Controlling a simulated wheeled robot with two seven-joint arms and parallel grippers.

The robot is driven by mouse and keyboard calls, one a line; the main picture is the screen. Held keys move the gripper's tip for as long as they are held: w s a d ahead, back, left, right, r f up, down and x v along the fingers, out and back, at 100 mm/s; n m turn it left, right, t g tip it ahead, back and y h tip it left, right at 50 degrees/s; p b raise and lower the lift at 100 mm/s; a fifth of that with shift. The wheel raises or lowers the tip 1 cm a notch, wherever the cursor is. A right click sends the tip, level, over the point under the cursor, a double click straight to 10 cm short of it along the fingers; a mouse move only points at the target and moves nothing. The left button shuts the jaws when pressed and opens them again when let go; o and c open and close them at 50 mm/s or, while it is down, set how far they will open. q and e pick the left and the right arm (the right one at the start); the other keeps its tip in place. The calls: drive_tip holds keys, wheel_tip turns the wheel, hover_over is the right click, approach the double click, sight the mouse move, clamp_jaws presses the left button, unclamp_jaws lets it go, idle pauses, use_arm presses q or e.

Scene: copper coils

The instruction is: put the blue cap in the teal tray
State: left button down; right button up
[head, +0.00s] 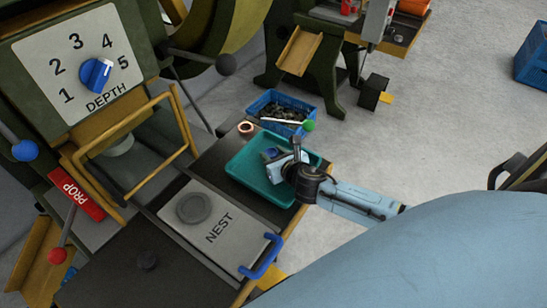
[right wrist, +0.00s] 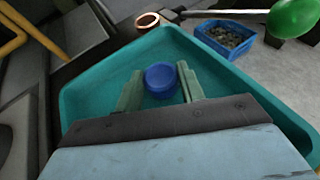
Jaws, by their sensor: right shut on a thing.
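The blue cap (head: 270,153) is between the fingers of my right gripper (head: 279,157), over the teal tray (head: 240,166). In the right wrist view, the cap (right wrist: 160,79) is a small round blue piece with a finger on each side, and my right gripper (right wrist: 160,88) is shut on it. The tray (right wrist: 82,98) surrounds the cap and fingers in that view. I cannot tell whether the cap touches the tray floor. My left gripper is not in view.
A blue bin (head: 268,101) of dark bits stands behind the tray, with a green-knobbed lever (head: 308,125) close by. A copper ring (head: 246,128) lies near the tray's back left. The NEST plate (head: 222,248) and blue handle (head: 262,258) are in front.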

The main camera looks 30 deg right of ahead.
drive_tip(key=shift+f, duration=0.15)
drive_tip(key=o, duration=0.9)
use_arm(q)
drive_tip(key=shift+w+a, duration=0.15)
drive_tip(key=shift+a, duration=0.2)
use_arm(e)
drive_tip(key=shift+o, duration=0.2)
drive_tip(key=shift+r, duration=0.25)
drive_tip(key=p+v, duration=0.2)
drive_tip(key=v, duration=0.9)
drive_tip(key=shift+s+p, duration=0.2)
drive_tip(key=shift+p, duration=0.2)
drive_tip(key=shift+s+r, duration=0.1)
drive_tip(key=shift+s, duration=0.15)
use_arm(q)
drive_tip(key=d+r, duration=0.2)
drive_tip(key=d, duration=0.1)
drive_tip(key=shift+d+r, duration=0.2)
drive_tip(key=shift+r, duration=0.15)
